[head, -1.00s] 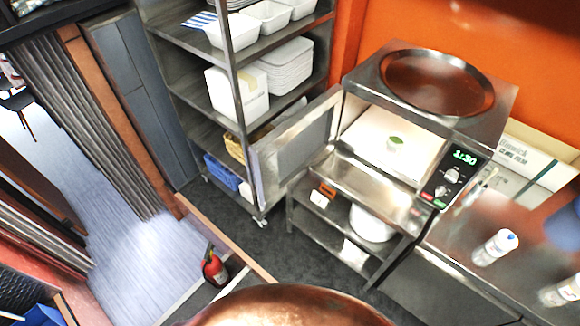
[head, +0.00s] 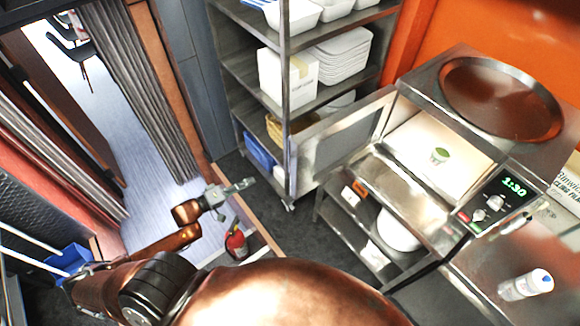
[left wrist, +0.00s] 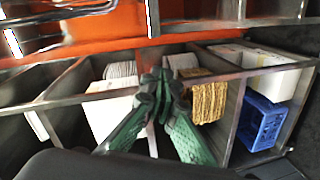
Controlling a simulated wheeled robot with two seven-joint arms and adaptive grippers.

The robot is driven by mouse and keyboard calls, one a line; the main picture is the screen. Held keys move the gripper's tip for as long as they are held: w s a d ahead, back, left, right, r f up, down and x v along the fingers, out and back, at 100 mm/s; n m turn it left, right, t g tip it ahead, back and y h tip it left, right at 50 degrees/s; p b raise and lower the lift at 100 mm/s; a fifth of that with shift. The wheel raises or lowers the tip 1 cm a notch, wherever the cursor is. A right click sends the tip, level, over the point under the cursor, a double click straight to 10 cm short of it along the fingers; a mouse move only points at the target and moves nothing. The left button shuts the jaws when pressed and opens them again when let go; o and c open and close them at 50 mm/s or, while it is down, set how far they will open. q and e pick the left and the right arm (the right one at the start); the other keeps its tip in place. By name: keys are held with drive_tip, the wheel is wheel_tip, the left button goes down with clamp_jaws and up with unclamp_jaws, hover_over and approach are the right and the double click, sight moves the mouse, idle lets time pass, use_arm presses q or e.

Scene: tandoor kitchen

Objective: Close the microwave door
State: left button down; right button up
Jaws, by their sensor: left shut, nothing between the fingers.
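The microwave (head: 432,165) stands on a steel stand at the right in the head view, its green display lit. Its door (head: 340,146) is open, swung out to the left toward the shelf rack, and the pale inside shows. My left gripper (head: 246,185) is left of the door, apart from it, above the floor in the head view. It is shut and empty; its green fingers (left wrist: 162,92) meet in the left wrist view, where they point toward the rack shelves. My right gripper is not in view.
A metal shelf rack (head: 285,75) with white trays, a box and a blue basket (head: 260,152) stands behind the door's free edge. A red fire extinguisher (head: 236,242) stands on the floor near my left gripper. A white bottle (head: 526,285) is on the right counter.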

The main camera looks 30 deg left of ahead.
use_arm(q)
drive_tip(key=s+d+r+h, duration=0.1)
drive_tip(key=d+r+h, duration=0.4)
drive_tip(key=d+r, duration=0.55)
drive_tip(key=w+d+r+n, duration=0.1)
drive_tip(key=w+d+r, duration=0.1)
drive_tip(key=w+d, duration=0.2)
drive_tip(key=w, duration=0.3)
drive_tip(key=shift+w+d+g+p, duration=0.2)
drive_tip(key=shift+w+g+p, duration=0.05)
drive_tip(key=shift+g+p, duration=0.1)
drive_tip(key=shift+s+d, duration=0.1)
drive_tip(key=shift+d, duration=0.05)
